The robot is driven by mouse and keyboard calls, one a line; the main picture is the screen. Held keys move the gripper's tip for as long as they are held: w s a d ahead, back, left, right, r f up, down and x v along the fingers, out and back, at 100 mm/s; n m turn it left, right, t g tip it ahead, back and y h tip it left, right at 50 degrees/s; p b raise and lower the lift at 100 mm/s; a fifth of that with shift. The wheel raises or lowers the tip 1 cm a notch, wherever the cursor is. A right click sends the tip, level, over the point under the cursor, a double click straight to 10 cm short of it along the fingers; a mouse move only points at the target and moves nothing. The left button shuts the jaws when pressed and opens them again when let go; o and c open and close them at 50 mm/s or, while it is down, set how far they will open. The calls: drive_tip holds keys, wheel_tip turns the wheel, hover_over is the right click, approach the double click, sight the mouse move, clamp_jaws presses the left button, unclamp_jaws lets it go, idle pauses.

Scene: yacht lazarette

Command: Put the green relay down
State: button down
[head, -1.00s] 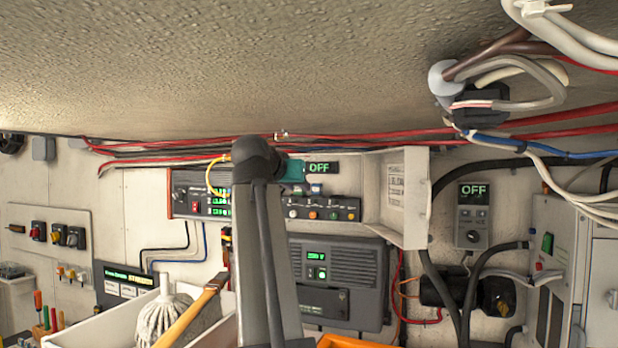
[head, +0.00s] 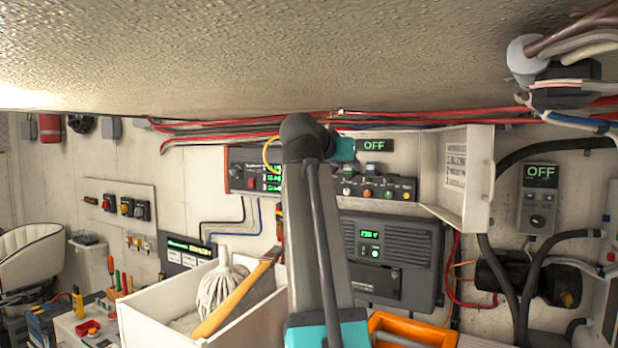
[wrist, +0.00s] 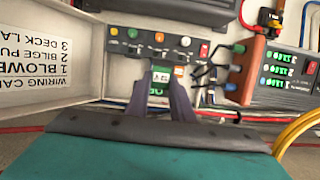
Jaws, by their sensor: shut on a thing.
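The green relay (wrist: 161,88) is a small green block with a pale label, between my two dark fingers in the wrist view. My gripper (wrist: 163,84) is shut on it, in front of the strip of coloured buttons (wrist: 155,42). In the head view my gripper's teal body (head: 344,150) is just left of the OFF display (head: 374,146); my arm hides the fingers and the relay there. Another small relay-like block (head: 372,168) is by the top of the button strip (head: 375,189). I cannot tell whether the held relay touches anything.
A white open door with a wiring label (head: 465,170) stands out to the right of the strip. A dark charger unit (head: 415,265) is below. A white bin with a mop (head: 150,315) and an orange crate (head: 412,325) stand low in front. Red cables (head: 240,137) run above.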

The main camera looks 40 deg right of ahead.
wheel_tip(320, 180, down, 9)
drive_tip(key=b, duration=0.9)
drive_tip(key=shift+s, duration=0.2)
